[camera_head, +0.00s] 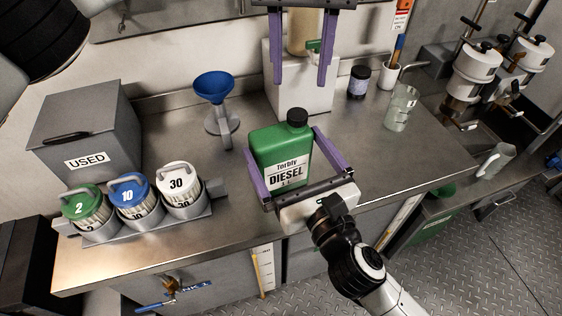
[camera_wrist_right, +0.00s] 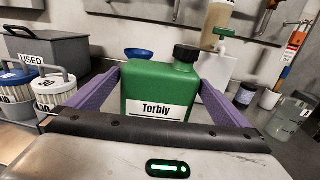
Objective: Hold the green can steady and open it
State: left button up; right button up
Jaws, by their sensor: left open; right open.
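The green can (camera_head: 279,148), with a black cap (camera_head: 297,117) and a "Torbly DIESEL" label, stands upright on the metal counter. It also shows in the right wrist view (camera_wrist_right: 165,82), cap (camera_wrist_right: 187,53) on. My right gripper (camera_head: 282,151) is open, its purple fingers on both sides of the can. In the wrist view the fingers flank the can, and I cannot tell whether they touch it. My left gripper (camera_head: 299,84) is open and empty, pointing down above and behind the can, its fingertips higher in the picture than the cap.
A blue funnel (camera_head: 213,87) stands left of the can. A grey USED bin (camera_head: 85,130) and several lidded filter holders (camera_head: 183,184) are at the left. A white dispenser (camera_head: 300,91), dark jar (camera_head: 359,82), and glass beaker (camera_head: 400,108) stand behind and right. Bare counter lies right of the can.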

aim_at(297, 113)
jog(key=shift+x, duration=1.5)
jog(key=shift+c, duration=0.3)
jog(key=c, duration=1.8)
pick_arm(q)
jog(key=m, duration=0.4)
pick_arm(e)
jog(key=shift+o, duration=0.2)
jog(key=shift+s, duration=0.1)
pick_arm(q)
jog(key=shift+f, duration=4)
